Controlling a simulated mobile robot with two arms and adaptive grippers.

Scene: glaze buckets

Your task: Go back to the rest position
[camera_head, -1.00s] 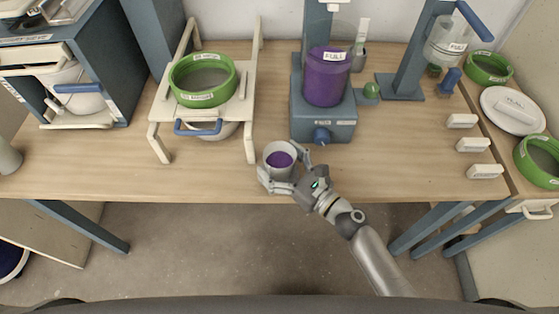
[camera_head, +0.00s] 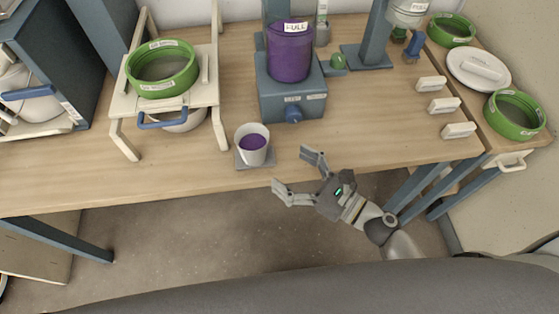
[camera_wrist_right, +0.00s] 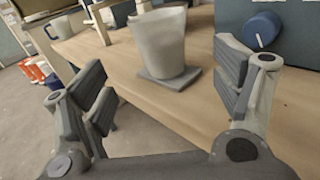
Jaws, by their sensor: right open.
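My right gripper (camera_head: 296,175) is open and empty at the front edge of the wooden table (camera_head: 200,168). Its spread fingers also show in the right wrist view (camera_wrist_right: 165,95). A white cup (camera_head: 252,147) with purple glaze in it stands upright on a small grey pad (camera_head: 242,162), apart from the fingers and just to the left of them. In the right wrist view the cup (camera_wrist_right: 161,45) stands beyond the fingers on its pad (camera_wrist_right: 172,79). My left gripper is not in view.
A purple bucket marked FULL (camera_head: 289,52) sits on a blue-grey stand (camera_head: 291,98) with a blue knob (camera_head: 293,114). A green sieve (camera_head: 162,67) rests on a cream frame (camera_head: 125,136) at left. White labelled blocks (camera_head: 442,105) lie at right. Open floor (camera_head: 200,240) lies in front.

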